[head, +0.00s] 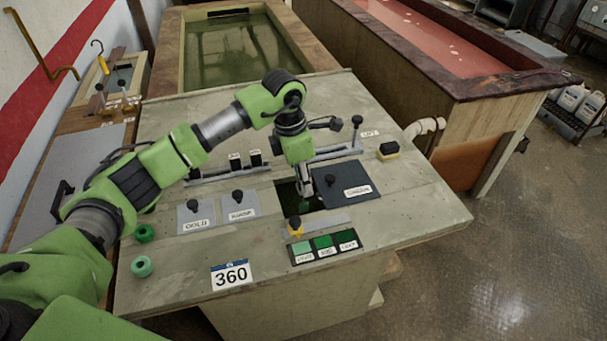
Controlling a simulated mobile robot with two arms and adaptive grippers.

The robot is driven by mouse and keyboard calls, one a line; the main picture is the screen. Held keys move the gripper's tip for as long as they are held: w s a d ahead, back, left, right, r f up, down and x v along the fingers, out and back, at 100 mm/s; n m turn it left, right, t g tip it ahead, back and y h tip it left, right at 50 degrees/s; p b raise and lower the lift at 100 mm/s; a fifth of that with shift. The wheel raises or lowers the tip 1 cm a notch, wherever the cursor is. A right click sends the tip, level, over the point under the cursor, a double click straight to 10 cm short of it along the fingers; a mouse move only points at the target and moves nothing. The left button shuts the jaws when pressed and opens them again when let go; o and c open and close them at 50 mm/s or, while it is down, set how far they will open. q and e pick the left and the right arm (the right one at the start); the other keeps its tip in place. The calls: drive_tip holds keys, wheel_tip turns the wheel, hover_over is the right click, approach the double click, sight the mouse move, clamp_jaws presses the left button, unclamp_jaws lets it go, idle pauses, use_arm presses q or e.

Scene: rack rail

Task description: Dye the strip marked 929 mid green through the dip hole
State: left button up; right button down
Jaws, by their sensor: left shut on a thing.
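My left gripper (304,190) points down into the dip hole (286,194), a dark opening in the worktop. It is shut on a thin strip that I can hardly make out against the hole; no number can be read on it. Beside the hole, a dark lid (347,181) with a knob and label lies to the right. My right gripper is out of view.
A tag reads 360 (231,274). Vats of green (235,52) and red liquid (430,35) stand behind. The worktop's front right is clear.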

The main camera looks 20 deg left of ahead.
sight(304, 203)
use_arm(q)
drive_tip(key=shift+f+b, duration=1.6)
drive_tip(key=shift+f, duration=1.75)
idle(0.4)
drive_tip(key=shift+r, duration=0.15)
idle(1.3)
